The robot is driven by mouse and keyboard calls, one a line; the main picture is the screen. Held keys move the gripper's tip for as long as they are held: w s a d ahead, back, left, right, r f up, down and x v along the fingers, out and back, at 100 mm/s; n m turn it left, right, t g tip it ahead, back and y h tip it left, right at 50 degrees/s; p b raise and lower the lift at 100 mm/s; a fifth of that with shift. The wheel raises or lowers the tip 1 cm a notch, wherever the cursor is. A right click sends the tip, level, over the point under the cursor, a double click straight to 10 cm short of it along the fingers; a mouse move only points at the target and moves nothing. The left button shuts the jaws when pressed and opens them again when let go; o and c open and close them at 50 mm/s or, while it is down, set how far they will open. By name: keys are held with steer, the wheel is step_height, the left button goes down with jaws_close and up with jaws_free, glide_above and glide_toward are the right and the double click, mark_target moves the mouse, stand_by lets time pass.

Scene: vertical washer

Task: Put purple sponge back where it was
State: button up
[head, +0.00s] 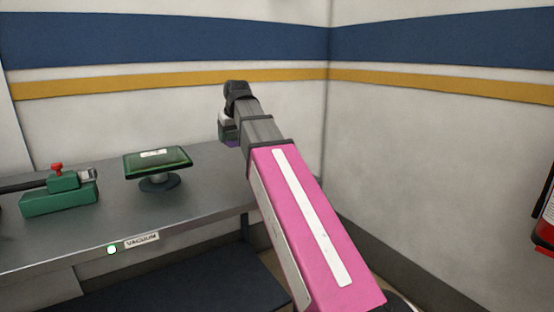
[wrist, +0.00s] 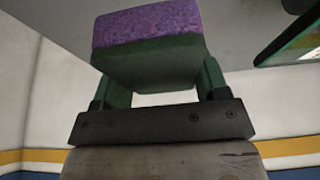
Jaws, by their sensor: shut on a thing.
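The purple sponge (wrist: 150,25) is held between the two green fingers of my gripper (wrist: 155,78) in the wrist view. It has a purple face and a dark green body. My gripper is shut on it. The arm hides most of the gripper and sponge there, so I cannot tell whether the sponge touches the table.
A green-topped stand (head: 157,161) is on the table left of my gripper. A green device with a red knob (head: 58,190) is farther left. A "VACUUM" label (head: 142,240) is on the table's front edge.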

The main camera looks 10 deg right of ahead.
steer(key=w+d+f, duration=0.1)
steer(key=d+f, duration=0.1)
steer(key=d, duration=0.1)
steer(key=w+d+f, duration=0.2)
steer(key=d, duration=0.2)
steer(key=w+d+f, duration=0.2)
steer(key=d+f, duration=0.1)
steer(key=shift+d, duration=0.4)
steer(key=shift+f, duration=2)
steer(key=shift+f, duration=0.15)
steer(key=o, duration=1)
steer(key=v, duration=1.2)
